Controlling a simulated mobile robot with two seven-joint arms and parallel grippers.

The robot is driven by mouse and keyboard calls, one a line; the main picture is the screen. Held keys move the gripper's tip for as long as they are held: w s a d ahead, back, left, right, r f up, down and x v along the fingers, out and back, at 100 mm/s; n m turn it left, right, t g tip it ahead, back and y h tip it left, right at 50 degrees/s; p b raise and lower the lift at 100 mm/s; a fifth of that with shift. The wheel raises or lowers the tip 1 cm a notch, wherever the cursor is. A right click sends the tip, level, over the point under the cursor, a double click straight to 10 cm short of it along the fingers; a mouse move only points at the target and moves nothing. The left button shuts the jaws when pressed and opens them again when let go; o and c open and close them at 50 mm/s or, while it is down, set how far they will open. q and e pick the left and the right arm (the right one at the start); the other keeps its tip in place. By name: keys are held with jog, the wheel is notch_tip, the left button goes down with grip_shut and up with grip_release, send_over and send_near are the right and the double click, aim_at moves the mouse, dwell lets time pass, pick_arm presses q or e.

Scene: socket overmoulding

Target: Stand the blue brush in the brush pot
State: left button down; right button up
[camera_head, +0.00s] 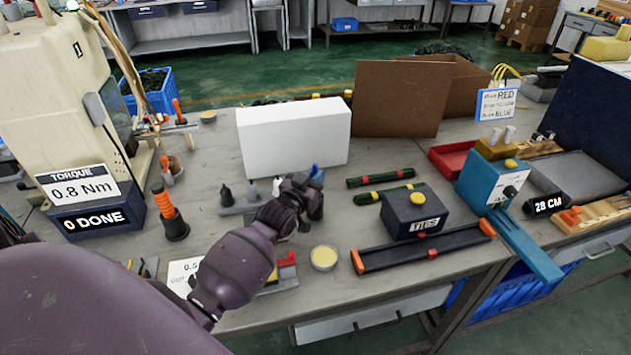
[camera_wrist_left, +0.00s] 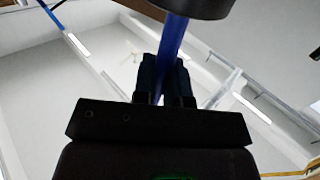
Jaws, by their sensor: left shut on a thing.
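My left gripper (camera_head: 314,186) is above the bench, in front of the white box. It is shut on the blue brush; a small blue part of the brush (camera_head: 317,171) shows at the fingers. In the left wrist view the blue handle (camera_wrist_left: 172,40) stands between the two dark fingers (camera_wrist_left: 164,80) and runs up to a dark round thing (camera_wrist_left: 195,7) at the top edge. I cannot tell whether that is part of the brush. The rest of the brush is hidden. I cannot make out the brush pot for certain. My right gripper is not in view.
A white box (camera_head: 295,137) stands behind the gripper. A grey holder (camera_head: 240,210) with small dark pieces is left of it. A round yellow-topped tin (camera_head: 323,258) and a dark TIES box (camera_head: 413,213) are nearer and to the right. A black-and-orange tool (camera_head: 170,215) stands left.

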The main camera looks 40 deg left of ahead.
pick_arm(q)
jog(key=shift+f, duration=0.5)
jog(key=shift+r, duration=0.1)
jog(key=c, duration=1.2)
grip_release()
jog(key=shift+o, duration=0.2)
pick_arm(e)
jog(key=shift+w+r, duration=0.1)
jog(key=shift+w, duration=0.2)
pick_arm(q)
jog(key=shift+s, duration=0.15)
jog(key=s, duration=0.7)
jog(key=shift+d+p, duration=0.3)
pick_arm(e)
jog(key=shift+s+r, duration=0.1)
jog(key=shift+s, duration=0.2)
